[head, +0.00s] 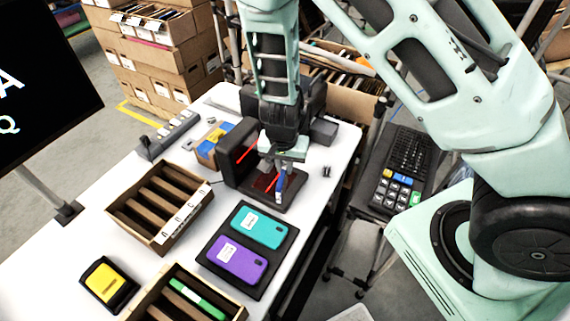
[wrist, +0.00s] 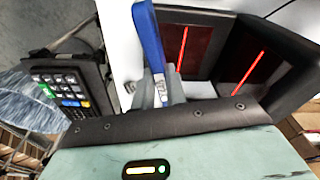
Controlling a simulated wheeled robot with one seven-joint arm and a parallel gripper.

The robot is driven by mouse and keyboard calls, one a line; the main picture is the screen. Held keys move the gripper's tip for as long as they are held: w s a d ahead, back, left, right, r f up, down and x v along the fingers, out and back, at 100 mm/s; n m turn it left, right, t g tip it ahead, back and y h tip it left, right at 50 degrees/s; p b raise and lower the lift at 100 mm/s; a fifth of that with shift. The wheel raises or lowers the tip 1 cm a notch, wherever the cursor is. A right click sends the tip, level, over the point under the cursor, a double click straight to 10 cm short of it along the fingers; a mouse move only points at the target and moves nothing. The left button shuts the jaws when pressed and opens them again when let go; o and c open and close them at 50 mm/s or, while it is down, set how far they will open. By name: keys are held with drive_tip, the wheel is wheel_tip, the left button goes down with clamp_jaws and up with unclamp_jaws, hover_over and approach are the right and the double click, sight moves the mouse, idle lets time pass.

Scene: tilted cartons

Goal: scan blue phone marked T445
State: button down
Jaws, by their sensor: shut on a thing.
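A blue phone (head: 280,184) is held edge-on in my gripper (head: 283,168), over the base of a black scanner (head: 238,148). In the wrist view the blue phone (wrist: 148,35) stands between the grey fingers of my gripper (wrist: 160,90), which are shut on it. A white label patch shows low on the phone, too small to read. The scanner (wrist: 270,65) is right of the phone there, with red light lines on two dark windows. I cannot tell whether the phone touches the scanner.
A black tray (head: 208,262) holds a teal phone (head: 258,227) and a purple phone (head: 237,260). A slotted wooden rack (head: 124,214) stands left. A front wooden box (head: 150,308) holds a green phone (head: 198,299). A yellow-and-black device (head: 106,284) lies nearby. A keypad (head: 396,190) stands right.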

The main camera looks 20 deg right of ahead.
drive_tip(key=shift+r+p, duration=2.4)
drive_tip(key=shift+r, duration=0.2)
drive_tip(key=shift+f, duration=0.1)
